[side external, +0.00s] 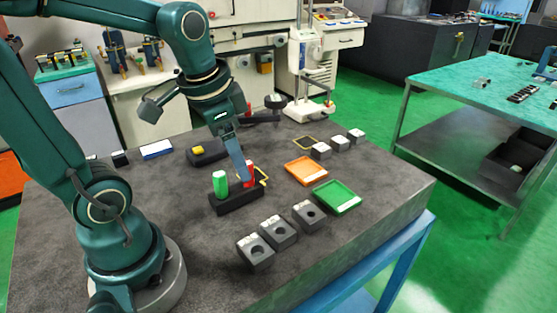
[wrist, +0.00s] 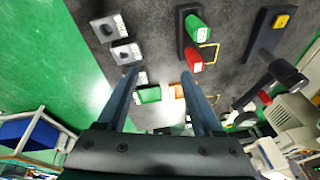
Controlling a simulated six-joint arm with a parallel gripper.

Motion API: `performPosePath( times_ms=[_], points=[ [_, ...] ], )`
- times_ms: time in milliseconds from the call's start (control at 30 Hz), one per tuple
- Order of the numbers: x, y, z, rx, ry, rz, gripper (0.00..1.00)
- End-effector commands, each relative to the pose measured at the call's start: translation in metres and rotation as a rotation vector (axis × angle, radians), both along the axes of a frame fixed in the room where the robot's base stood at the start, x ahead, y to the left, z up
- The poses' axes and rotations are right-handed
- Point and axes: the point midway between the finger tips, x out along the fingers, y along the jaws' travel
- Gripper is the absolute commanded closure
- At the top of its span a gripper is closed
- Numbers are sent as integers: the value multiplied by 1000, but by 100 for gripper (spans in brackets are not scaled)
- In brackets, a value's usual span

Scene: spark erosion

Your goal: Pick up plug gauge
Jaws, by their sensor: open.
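A green-handled plug gauge (side external: 220,184) and a red-handled one (side external: 249,168) stand upright in a black holder (side external: 236,203) on the dark bench. The wrist view shows the green handle (wrist: 194,28) and the red handle (wrist: 194,60) up and right of my fingers, on the same holder (wrist: 182,42). My gripper (side external: 241,174) points down beside the red handle and partly hides it in the side view. In the wrist view my gripper (wrist: 159,72) has its fingers apart with nothing held between them. I cannot tell whether a finger touches the red handle.
Several grey blocks with holes (side external: 256,251) line the bench front. An orange tray (side external: 306,171) and a green tray (side external: 337,197) lie to the right, with small pale-topped blocks (side external: 340,143) behind. A yellow loop (wrist: 208,51) stands close to the handles. A dark device (side external: 207,154) sits behind.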

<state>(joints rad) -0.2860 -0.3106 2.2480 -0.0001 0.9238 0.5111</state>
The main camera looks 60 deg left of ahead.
Motion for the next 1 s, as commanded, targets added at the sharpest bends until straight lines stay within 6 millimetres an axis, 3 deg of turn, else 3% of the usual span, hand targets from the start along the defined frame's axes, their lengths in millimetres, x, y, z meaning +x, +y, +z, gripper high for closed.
performPosePath(
  times_ms=[200,333,1000],
  points=[
    [5,54,-36,-49,177,106,32],
    [0,70,-50,-87,233,178,32],
    [-7,77,-107,-110,262,224,32]
  ],
)
